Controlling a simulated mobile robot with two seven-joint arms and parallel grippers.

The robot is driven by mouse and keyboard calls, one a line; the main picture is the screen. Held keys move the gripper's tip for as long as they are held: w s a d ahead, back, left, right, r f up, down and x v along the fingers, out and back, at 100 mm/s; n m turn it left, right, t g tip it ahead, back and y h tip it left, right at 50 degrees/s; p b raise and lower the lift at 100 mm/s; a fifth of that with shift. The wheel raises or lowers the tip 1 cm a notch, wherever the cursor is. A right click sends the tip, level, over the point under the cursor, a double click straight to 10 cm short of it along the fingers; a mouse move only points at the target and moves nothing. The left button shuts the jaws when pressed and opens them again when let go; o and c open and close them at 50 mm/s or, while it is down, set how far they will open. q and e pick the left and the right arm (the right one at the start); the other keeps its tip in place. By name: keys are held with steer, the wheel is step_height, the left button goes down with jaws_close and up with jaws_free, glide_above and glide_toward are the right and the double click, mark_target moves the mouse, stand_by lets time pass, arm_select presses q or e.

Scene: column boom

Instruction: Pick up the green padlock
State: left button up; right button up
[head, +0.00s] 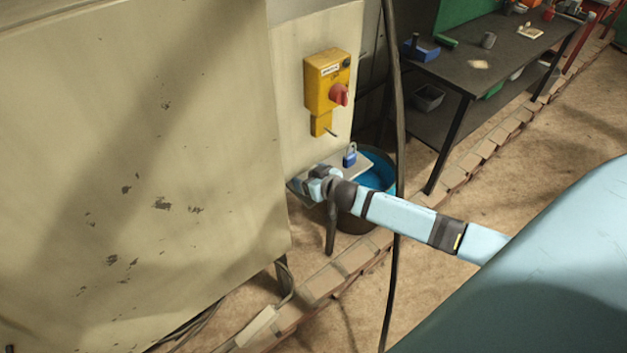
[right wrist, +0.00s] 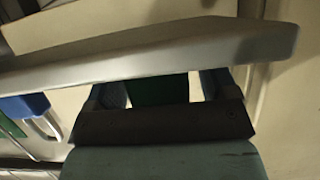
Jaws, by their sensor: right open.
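The green padlock (right wrist: 158,88) shows in the right wrist view as a dark green block between the two fingers of my right gripper. A pale metal shelf edge (right wrist: 150,55) crosses in front and hides the fingertips and part of the padlock. I cannot tell whether the fingers touch it. In the head view my right gripper (head: 318,182) is at the small shelf (head: 352,162) beside the cream cabinet, and the green padlock cannot be made out there. The right jaws are open. My left gripper is not in view.
A blue padlock (head: 349,155) stands on the shelf beside the gripper; it also shows in the right wrist view (right wrist: 28,108). A yellow switch box (head: 326,80) with a red knob is above. A blue-filled bucket (head: 375,172) stands below. A dark cable (head: 397,120) hangs near my arm.

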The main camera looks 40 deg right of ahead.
steer(key=c, duration=1.1)
steer(key=shift+o, duration=0.2)
steer(key=shift+r, duration=0.1)
steer(key=shift+s+r+b, duration=0.15)
steer(key=shift+r+b, duration=0.05)
steer(key=shift+b, duration=0.1)
step_height(320, 180, up, 6)
steer(key=shift+r+b, duration=0.25)
steer(key=shift+b, duration=0.15)
steer(key=s+d+r, duration=0.1)
steer(key=s+r, duration=0.1)
steer(key=s, duration=1.7)
steer(key=shift+s+d+b, duration=0.25)
steer(key=shift+s+b, duration=0.05)
steer(key=shift+b, duration=0.05)
